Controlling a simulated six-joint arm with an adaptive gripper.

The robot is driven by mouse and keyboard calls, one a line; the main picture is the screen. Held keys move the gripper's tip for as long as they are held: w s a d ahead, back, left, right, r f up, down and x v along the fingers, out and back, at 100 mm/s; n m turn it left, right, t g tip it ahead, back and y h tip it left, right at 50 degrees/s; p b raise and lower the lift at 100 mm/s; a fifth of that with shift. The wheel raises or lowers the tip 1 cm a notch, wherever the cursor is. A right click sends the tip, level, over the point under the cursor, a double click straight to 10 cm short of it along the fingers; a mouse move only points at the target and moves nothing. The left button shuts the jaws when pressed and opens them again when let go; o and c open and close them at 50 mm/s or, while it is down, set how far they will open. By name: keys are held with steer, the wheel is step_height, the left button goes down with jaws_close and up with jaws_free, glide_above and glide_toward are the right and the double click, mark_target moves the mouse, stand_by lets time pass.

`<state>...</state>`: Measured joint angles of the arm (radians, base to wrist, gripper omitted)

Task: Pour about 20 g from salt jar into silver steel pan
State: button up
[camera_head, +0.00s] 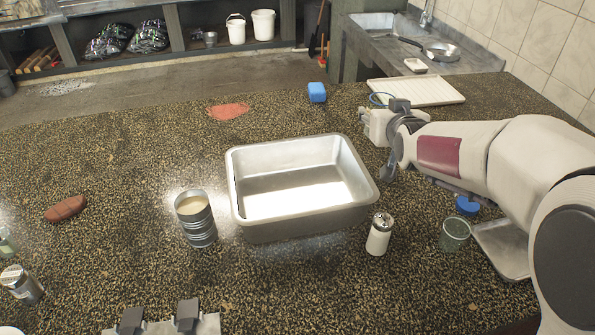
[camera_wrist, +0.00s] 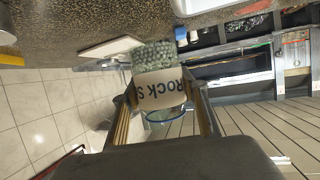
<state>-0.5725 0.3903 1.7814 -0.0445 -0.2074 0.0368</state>
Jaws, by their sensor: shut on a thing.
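My gripper (camera_head: 388,135) is shut on the salt jar (camera_head: 376,126), above the counter to the right of the pan's far right corner. In the wrist view the jar (camera_wrist: 165,90) has a white label, partly readable as "ROCK S", between the fingers. Grey-green grains fill its clear lower end, and a blue ring marks its mouth. The jar looks roughly upright in the head view, partly hidden by my gripper. The silver steel pan (camera_head: 262,228) is rectangular and deep, at the middle of the counter. Its visible floor looks bare.
A can with pale contents (camera_head: 197,222) stands left of the pan, a white shaker (camera_head: 379,235) at its front right. A glass (camera_head: 455,234), a blue lid (camera_head: 467,206) and a small metal tray (camera_head: 505,250) lie near my arm. A white ribbed board (camera_head: 425,92) lies behind the jar.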

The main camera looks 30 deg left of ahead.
steer(key=s+a+r, duration=0.1)
steer(key=s+a, duration=1.1)
steer(key=a, duration=0.3)
steer(key=s+a+f, duration=0.3)
steer(key=s+a, duration=0.1)
steer(key=s, duration=0.5)
steer(key=f, duration=0.6)
steer(key=shift+s+a, duration=0.25)
steer(key=shift+s, duration=0.05)
steer(key=shift+w+d+r+m, duration=0.1)
steer(key=shift+w+r+m, duration=0.05)
steer(key=shift+m, duration=0.35)
